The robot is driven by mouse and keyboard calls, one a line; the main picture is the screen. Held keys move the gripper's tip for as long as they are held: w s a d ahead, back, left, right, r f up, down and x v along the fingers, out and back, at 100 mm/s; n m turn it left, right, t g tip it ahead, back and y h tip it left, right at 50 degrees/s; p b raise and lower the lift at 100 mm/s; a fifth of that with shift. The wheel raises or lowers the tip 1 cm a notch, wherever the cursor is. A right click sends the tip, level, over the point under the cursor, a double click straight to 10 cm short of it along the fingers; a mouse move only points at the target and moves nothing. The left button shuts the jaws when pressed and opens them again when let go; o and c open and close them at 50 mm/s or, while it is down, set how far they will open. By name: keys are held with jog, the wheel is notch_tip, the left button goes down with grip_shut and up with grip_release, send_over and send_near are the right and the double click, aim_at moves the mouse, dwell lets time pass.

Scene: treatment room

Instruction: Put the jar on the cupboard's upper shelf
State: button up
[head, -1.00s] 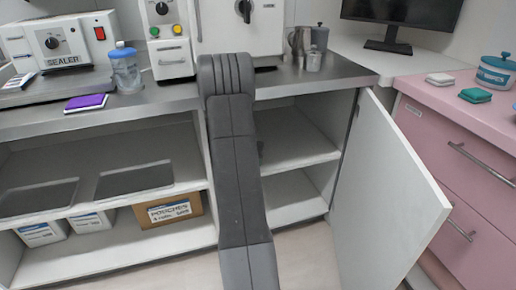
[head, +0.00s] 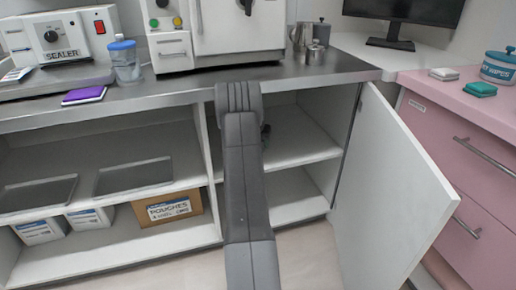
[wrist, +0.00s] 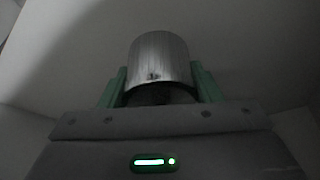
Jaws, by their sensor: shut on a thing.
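The jar (wrist: 158,58), a brushed-metal cylinder, is in the wrist view between the two green fingers of my gripper (wrist: 161,82), which is shut on it. Its lower part is hidden behind the gripper body. In the head view my arm covers the jar and most of the gripper; only a small dark part shows beside the arm within the cupboard opening. The cupboard (head: 341,122) stands open under the counter. Its upper shelf (head: 303,146) looks bare where visible, with a lower space beneath it. My arm hides the left part of the shelf.
The cupboard door (head: 390,185) is swung open to the right, near the pink drawers (head: 470,165). The steel counter (head: 345,66) overhangs the opening. A divider (head: 208,165) bounds it on the left. Metal vessels (head: 301,36) stand on the counter above.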

jog(key=shift+f, duration=0.8)
jog(key=shift+f, duration=0.1)
jog(key=o, duration=1.1)
jog(key=shift+f, duration=0.1)
jog(key=p+v, duration=0.1)
jog(key=v, duration=0.3)
jog(key=shift+w, duration=0.1)
jog(key=s, duration=0.3)
jog(key=s+a+p, duration=0.1)
jog(key=s, duration=0.2)
jog(key=s+a, duration=0.1)
jog(key=s, duration=0.3)
jog(key=shift+f+p, duration=0.25)
jog(key=shift+p, duration=0.1)
jog(key=shift+s+a, duration=0.25)
jog(key=shift+s, duration=0.55)
